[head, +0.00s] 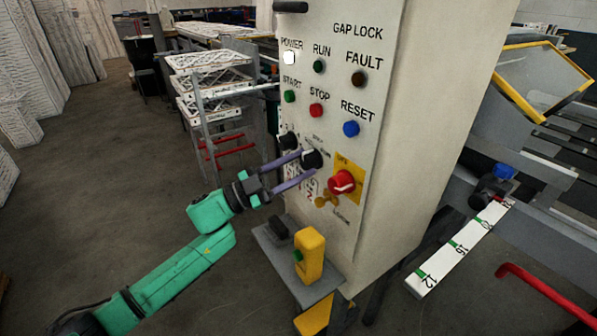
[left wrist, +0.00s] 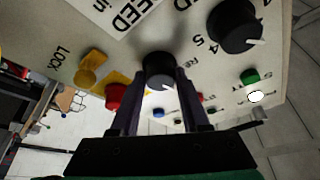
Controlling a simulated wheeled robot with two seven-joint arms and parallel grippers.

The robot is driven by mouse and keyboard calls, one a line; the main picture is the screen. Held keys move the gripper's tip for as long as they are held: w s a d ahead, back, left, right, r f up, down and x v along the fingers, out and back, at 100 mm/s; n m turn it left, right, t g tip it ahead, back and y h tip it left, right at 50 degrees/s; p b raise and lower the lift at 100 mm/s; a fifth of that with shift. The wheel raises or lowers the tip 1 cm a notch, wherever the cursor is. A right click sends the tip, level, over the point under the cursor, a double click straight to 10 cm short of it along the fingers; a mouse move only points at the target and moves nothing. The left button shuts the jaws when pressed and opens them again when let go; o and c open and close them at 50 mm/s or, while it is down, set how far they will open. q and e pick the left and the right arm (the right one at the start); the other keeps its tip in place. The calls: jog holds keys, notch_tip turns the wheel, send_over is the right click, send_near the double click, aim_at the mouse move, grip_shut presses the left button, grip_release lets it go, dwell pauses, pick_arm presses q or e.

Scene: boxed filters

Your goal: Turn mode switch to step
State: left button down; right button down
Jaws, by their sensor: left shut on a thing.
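The mode switch appears to be the black rotary knob (head: 311,159) on the grey control panel (head: 345,110). My left gripper (head: 300,157) reaches it from the left, and its two purple fingers are shut around the knob. In the left wrist view the same knob (left wrist: 159,69) sits between the fingertips, with a light pointer mark. Its own position labels are mostly hidden by the fingers, so I cannot tell its setting. A second black knob (head: 288,141) is to its left; it shows larger in the left wrist view (left wrist: 234,28). My right gripper is not in view.
Coloured buttons, such as the blue reset (head: 351,129), are above. A yellow pendant box (head: 310,254) stands on a shelf below. Open floor lies left.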

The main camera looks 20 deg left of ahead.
pick_arm(q)
jog(key=shift+m+g, duration=0.6)
jog(key=shift+m, duration=0.7)
jog(key=shift+c, duration=1.9)
grip_release()
jog(key=shift+a, duration=0.1)
jog(key=shift+a+f+b, duration=0.15)
jog(key=shift+a+b, duration=0.05)
jog(key=shift+b, duration=0.15)
jog(key=b+v, duration=0.2)
jog(key=v, duration=1.2)
